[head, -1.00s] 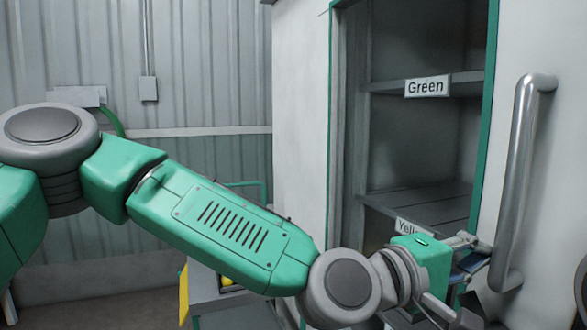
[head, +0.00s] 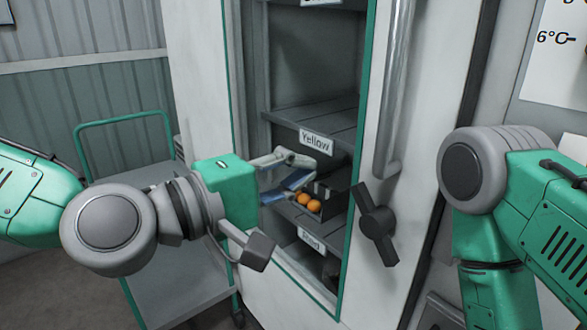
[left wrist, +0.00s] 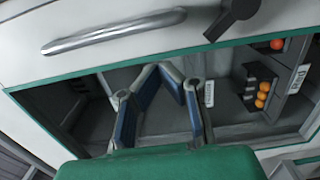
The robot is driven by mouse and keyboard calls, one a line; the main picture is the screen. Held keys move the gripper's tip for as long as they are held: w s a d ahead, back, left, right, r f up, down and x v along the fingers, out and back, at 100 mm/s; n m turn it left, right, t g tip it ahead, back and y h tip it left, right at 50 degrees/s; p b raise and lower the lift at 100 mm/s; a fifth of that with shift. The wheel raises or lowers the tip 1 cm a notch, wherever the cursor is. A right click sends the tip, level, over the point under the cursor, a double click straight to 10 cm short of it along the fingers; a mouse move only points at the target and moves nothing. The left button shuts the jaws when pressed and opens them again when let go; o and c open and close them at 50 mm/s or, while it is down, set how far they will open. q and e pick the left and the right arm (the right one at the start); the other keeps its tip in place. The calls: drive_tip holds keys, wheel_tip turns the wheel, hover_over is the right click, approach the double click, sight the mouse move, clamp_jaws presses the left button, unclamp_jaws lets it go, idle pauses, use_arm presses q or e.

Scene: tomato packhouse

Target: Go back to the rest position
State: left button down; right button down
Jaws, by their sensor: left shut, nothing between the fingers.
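My left gripper (head: 300,178) is in front of the open cabinet, at the height between the "Yellow" label (head: 316,141) and the "Red" label (head: 311,242). It is shut with nothing between its fingers. In the left wrist view its blue-padded fingers (left wrist: 164,76) meet in a point before the cabinet opening. My right arm (head: 490,225) comes in at the right edge of the head view; its gripper is out of the picture.
A dark box (head: 333,193) with orange tomatoes (head: 309,202) sits on a shelf beyond the left fingers. A vertical metal handle (head: 394,90) and a dark latch (head: 376,223) are right of the opening. A green-framed cart (head: 124,119) stands left, behind my left arm.

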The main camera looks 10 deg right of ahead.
use_arm(q)
drive_tip(key=s+a+f+m+g+y, duration=0.1)
drive_tip(key=s+a+f+g+y, duration=0.15)
drive_tip(key=f, duration=0.85)
drive_tip(key=s+a+f+m+g+y, duration=0.1)
drive_tip(key=s+a+f+y, duration=0.15)
drive_tip(key=f, duration=0.75)
drive_tip(key=s+a+f+g+y, duration=0.1)
drive_tip(key=s+a+f+y, duration=0.15)
drive_tip(key=f, duration=0.85)
drive_tip(key=s+a+f+m+g+y, duration=0.1)
drive_tip(key=s+a+f+y, duration=0.1)
drive_tip(key=s+a+f, duration=0.3)
drive_tip(key=s+a+f+m+g+y, duration=0.1)
drive_tip(key=s+a+f, duration=0.4)
drive_tip(key=a, duration=0.6)
drive_tip(key=s+a+f+m+g+y, duration=0.2)
drive_tip(key=s+a+f+y, duration=0.3)
drive_tip(key=a, duration=0.4)
drive_tip(key=shift+m, duration=0.5)
drive_tip(key=shift+f, duration=0.1)
